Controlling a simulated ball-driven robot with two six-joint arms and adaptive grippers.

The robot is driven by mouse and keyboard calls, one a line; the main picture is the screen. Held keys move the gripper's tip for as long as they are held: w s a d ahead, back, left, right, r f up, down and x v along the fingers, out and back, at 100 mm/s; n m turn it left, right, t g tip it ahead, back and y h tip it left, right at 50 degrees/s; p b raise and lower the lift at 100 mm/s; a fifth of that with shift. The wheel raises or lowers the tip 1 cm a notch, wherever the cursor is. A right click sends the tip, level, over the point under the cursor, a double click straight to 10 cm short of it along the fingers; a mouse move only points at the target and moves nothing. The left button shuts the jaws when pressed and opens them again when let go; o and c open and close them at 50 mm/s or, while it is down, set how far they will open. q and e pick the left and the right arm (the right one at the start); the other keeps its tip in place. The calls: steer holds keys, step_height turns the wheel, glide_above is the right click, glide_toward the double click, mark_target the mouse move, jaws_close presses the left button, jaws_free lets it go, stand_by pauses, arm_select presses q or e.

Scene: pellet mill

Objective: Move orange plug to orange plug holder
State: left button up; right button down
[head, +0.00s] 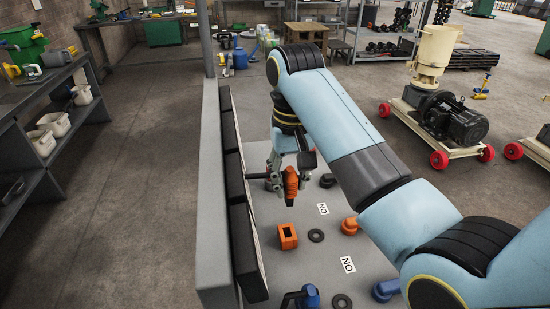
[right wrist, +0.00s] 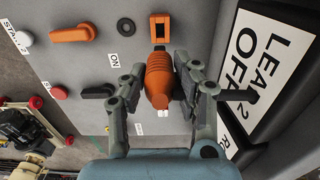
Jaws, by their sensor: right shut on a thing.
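My right gripper (head: 281,171) is shut on the orange plug (head: 290,183). In the right wrist view the plug (right wrist: 159,78) sits between the two fingers of the gripper (right wrist: 160,66), its ribbed body gripped from both sides. The orange plug holder (head: 288,230) is a square orange socket on the grey panel. In the head view it lies just below the plug, with a gap. In the right wrist view the holder (right wrist: 153,28) shows just beyond the plug's far end; I cannot tell the depth between them there. My left gripper is not in view.
The grey panel (head: 322,262) also bears an orange rotary switch (head: 350,226), a blue switch (head: 386,290), a blue plug (head: 309,296), black rings and "ON" labels. A raised grey wall with black boxes (head: 243,240) stands along its left side, close to the gripper.

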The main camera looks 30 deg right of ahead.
mark_target(289, 205)
steer(key=shift+w, duration=0.2)
steer(key=shift+s+r, duration=0.1)
steer(key=shift+s, duration=0.1)
steer(key=shift+f, duration=1)
step_height(289, 205, down, 4)
steer(key=shift+r+b, duration=0.25)
steer(key=shift+b, duration=0.4)
steer(key=shift+f, duration=0.75)
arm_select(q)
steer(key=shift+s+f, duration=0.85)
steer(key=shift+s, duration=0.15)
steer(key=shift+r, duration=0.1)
arm_select(e)
steer(key=shift+f, duration=0.15)
